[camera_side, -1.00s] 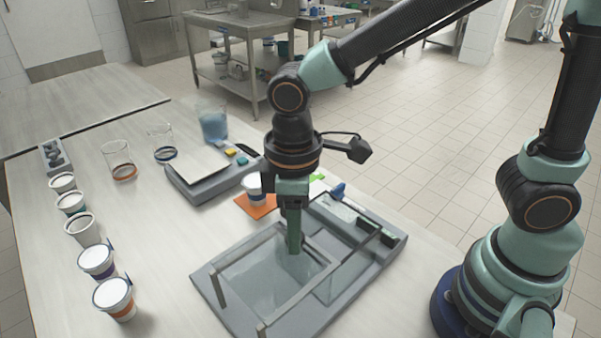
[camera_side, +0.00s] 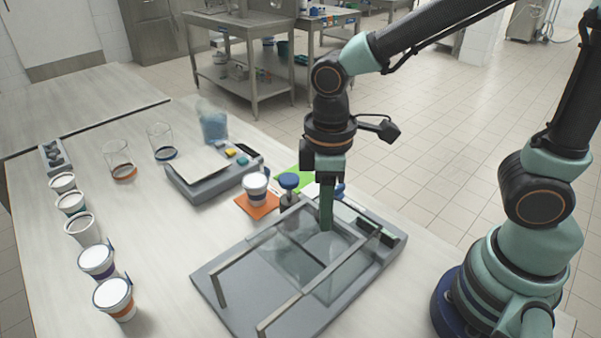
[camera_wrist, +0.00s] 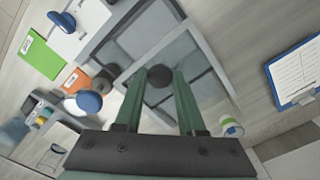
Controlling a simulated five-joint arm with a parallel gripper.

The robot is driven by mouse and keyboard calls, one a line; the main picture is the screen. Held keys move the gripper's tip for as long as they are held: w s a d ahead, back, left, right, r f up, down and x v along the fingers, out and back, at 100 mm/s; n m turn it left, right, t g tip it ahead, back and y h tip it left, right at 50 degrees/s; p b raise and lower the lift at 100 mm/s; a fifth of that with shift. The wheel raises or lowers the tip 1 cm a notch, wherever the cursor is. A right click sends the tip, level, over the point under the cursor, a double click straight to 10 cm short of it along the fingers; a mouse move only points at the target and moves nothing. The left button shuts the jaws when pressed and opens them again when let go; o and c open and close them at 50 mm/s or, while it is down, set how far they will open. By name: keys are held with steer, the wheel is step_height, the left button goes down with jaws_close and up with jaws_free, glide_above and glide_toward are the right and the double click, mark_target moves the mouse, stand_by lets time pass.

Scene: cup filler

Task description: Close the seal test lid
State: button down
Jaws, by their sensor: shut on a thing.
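The seal tester (camera_side: 215,295) is a grey tray-like base with raised metal rails, in the middle front of the side view. My gripper (camera_side: 326,226) points straight down at the far part of the lid. In the wrist view my gripper (camera_wrist: 160,76) has a finger on each side of a dark round knob (camera_wrist: 160,77) and is shut on it. In the side view the fingers hide the knob.
A grey scale (camera_side: 200,185) stands farther left. Several cups (camera_side: 97,262) line the left table edge. The table between is clear.

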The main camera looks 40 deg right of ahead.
steer(key=d, duration=0.6)
steer(key=shift+w+r, duration=0.1)
steer(key=c, duration=0.5)
jaws_free()
steer(key=shift+a, duration=0.1)
step_height(320, 180, up, 12)
